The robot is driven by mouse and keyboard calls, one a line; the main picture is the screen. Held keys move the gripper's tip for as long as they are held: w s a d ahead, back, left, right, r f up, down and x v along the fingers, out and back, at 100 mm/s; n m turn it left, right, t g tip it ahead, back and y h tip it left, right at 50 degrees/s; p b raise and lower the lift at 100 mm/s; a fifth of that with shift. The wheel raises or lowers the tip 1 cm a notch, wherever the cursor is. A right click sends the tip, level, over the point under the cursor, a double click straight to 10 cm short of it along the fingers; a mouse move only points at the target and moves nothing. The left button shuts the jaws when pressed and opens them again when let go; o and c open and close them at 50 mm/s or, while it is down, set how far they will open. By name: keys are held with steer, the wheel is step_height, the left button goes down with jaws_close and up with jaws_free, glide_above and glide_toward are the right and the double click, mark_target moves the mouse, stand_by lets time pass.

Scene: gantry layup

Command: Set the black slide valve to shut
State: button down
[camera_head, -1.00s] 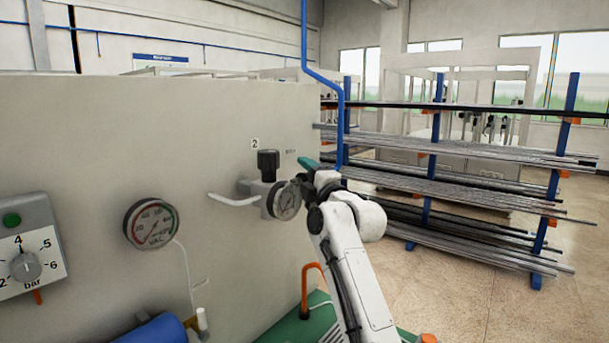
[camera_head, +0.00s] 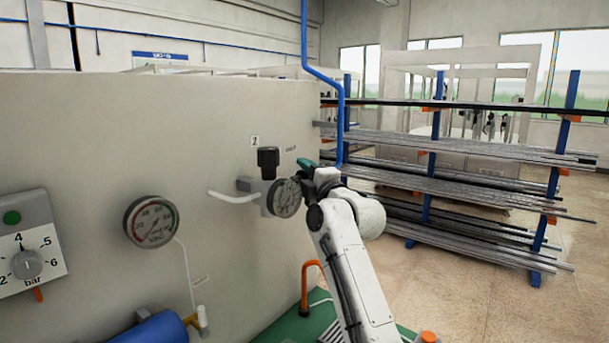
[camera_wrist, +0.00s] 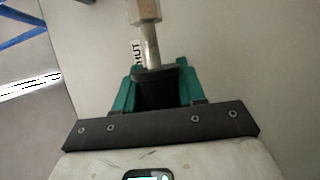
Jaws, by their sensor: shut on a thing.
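My gripper (camera_wrist: 156,82) has its green fingers on either side of a black sleeve, which looks like the slide valve (camera_wrist: 158,90), and is shut on it. The sleeve sits at the lower end of a metal stem with a pale hexagonal fitting (camera_wrist: 143,10). A label (camera_wrist: 138,52) beside the stem reads "HUT", its first letter hidden. In the head view my gripper (camera_head: 306,164) is at the panel's right end, just right of a round gauge. The valve cannot be made out there.
The pale panel (camera_head: 120,130) carries a black-knobbed regulator (camera_head: 267,160), its gauge (camera_head: 286,198), another gauge (camera_head: 151,222) and a pressure dial (camera_head: 28,264). An orange bent pipe (camera_head: 306,285) rises near my arm. A bar rack (camera_head: 480,165) stands to the right, with open floor in front.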

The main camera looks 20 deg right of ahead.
steer(key=shift+f, duration=0.15)
steer(key=w+d+b, duration=0.1)
steer(key=d+b, duration=0.1)
steer(key=b, duration=0.1)
steer(key=shift+w+d, duration=0.35)
steer(key=shift+w, duration=0.05)
steer(key=c, duration=0.8)
jaws_free()
steer(key=shift+w+d, duration=0.15)
steer(key=shift+d, duration=0.05)
steer(key=shift+o, duration=0.2)
steer(key=shift+a, duration=0.1)
steer(key=b+v, duration=0.3)
steer(key=v, duration=0.8)
